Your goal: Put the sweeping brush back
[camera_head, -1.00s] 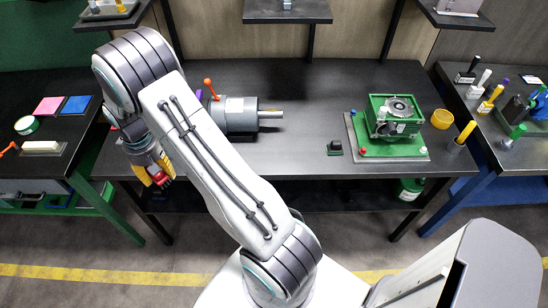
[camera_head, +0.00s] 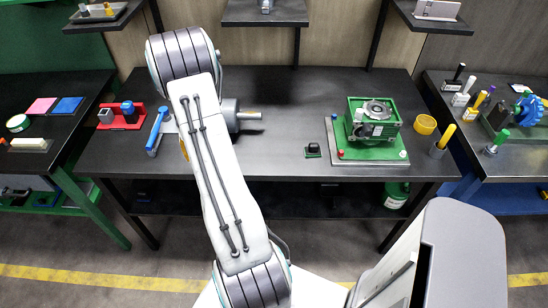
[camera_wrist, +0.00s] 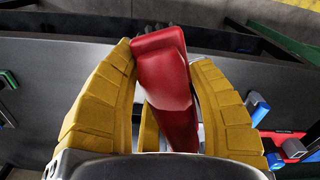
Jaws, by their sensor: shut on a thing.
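My gripper (camera_wrist: 164,56) has thick yellow fingers, one on each side of a red, handle-like piece (camera_wrist: 170,92), and is shut on it. I take the red piece to be the sweeping brush. In the head view my arm hides nearly all of the gripper; only a sliver of yellow (camera_head: 184,150) shows beside the arm, over the left part of the middle table. The brush is hidden there.
The middle table (camera_head: 280,152) holds a blue-handled tool (camera_head: 158,128), a red holder (camera_head: 119,125), a grey cylinder (camera_head: 231,113) partly behind my arm, a small black block (camera_head: 312,150) and a green machine (camera_head: 373,118) on a plate. Its centre is clear. Shelves overhang the back.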

